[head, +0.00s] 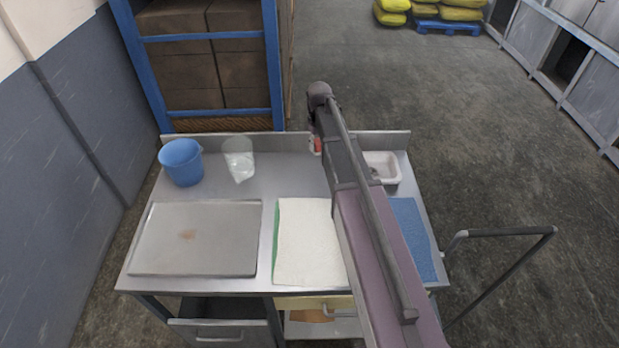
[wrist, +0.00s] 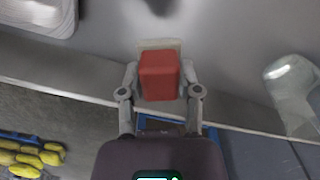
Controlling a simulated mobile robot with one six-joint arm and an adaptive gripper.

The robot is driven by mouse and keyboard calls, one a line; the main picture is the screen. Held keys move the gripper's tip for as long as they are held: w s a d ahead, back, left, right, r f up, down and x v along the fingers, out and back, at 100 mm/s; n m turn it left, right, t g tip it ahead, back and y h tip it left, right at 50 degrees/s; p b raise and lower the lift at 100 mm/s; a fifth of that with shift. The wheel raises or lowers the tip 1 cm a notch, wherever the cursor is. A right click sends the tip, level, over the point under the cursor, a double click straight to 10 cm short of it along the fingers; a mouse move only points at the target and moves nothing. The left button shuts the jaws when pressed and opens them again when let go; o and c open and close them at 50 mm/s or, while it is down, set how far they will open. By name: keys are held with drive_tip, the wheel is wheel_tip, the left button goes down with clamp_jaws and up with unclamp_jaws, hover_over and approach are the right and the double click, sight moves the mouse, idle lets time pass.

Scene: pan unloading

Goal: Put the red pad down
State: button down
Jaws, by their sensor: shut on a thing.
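The red pad (wrist: 159,75) is a small red block. In the wrist view my gripper (wrist: 160,84) is shut on it, a finger at each side. A pale beige piece (wrist: 160,44) shows just past the pad; I cannot tell whether it lies under it or is part of it. In the head view a small bit of the red pad (head: 318,146) shows beside my arm, near the back of the steel table (head: 290,180). My arm hides most of the gripper there. I cannot tell whether the pad touches the tabletop.
A white tray (head: 384,168) stands to the right, a clear container (head: 238,158) and a blue bucket (head: 181,162) to the left. A metal pan (head: 197,238), a white cloth (head: 308,243) and a blue mat (head: 409,238) lie in front. A raised lip (head: 225,140) runs along the back edge.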

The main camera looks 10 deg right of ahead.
drive_tip(key=s+a+f+b, duration=0.1)
drive_tip(key=s, duration=0.5)
drive_tip(key=s+a+f+b, duration=0.1)
drive_tip(key=s+a, duration=0.1)
drive_tip(key=s, duration=0.4)
drive_tip(key=s+a+f+b, duration=0.1)
drive_tip(key=s, duration=0.6)
drive_tip(key=shift+a+f, duration=0.25)
drive_tip(key=shift+f, duration=0.05)
drive_tip(key=b, duration=0.2)
hover_over(309, 177)
drive_tip(key=s, duration=0.1)
drive_tip(key=shift+s+f, duration=0.15)
drive_tip(key=shift+f, duration=0.55)
drive_tip(key=shift+w, duration=0.5)
drive_tip(key=shift+w+f, duration=0.25)
drive_tip(key=shift+f, duration=0.05)
drive_tip(key=shift+s+f+b, duration=0.1)
drive_tip(key=shift+f+b, duration=1.4)
drive_tip(key=shift+b, duration=0.2)
drive_tip(key=shift+f, duration=0.15)
